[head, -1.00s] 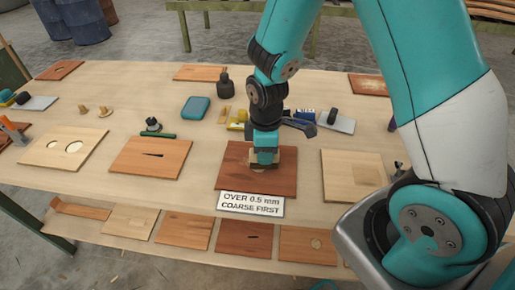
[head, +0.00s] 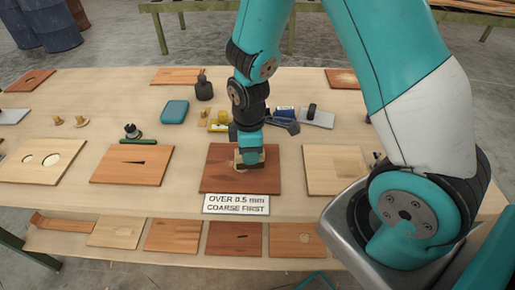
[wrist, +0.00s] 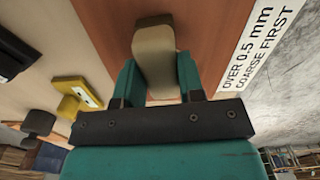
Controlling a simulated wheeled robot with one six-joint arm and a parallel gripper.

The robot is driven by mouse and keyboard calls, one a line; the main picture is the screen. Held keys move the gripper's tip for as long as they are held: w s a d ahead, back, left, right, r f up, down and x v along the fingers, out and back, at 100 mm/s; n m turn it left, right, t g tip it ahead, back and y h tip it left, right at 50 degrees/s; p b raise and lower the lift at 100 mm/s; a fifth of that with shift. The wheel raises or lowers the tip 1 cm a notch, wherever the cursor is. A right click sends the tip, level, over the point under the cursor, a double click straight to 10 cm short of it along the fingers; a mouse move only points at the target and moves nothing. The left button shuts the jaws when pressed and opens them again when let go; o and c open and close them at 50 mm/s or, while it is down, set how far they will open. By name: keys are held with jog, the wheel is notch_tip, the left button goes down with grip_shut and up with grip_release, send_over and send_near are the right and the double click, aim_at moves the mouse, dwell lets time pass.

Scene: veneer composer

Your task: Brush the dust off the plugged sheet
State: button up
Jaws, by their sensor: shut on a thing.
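A dark red-brown sheet (head: 219,181) lies flat on the work table, and a pale spot shows on it beside my gripper. My gripper (head: 250,153) is over the sheet and shut on a tan block-like tool, probably the brush (head: 254,160). The tool also shows between the fingers in the wrist view (wrist: 155,45), over the red-brown sheet (wrist: 100,25). It looks low at the sheet; I cannot tell whether it touches. Part of the sheet is hidden behind my gripper. Dust is too small to make out.
A sign (head: 236,204) reading "OVER 0.5 mm COARSE FIRST" stands at the sheet's front edge. A sheet with a dark slot (head: 113,171) lies left and a pale sheet (head: 330,180) right. Behind are a yellow tool (head: 218,126), a teal case (head: 174,112) and a dark bottle (head: 204,90).

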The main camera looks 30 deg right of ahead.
jog(key=shift+w+a+p, duration=0.15)
jog(key=shift+w+a, duration=0.45)
jog(key=shift+a, duration=0.25)
jog(key=shift+w+a+p, duration=0.1)
jog(key=shift+w+a, duration=0.55)
jog(key=shift+a, duration=0.25)
jog(key=shift+w+a+p, duration=0.15)
jog(key=shift+w+a, duration=0.45)
jog(key=shift+a, duration=0.25)
notch_tip(320, 180, up, 7)
jog(key=p, duration=0.6)
jog(key=shift+d, duration=0.1)
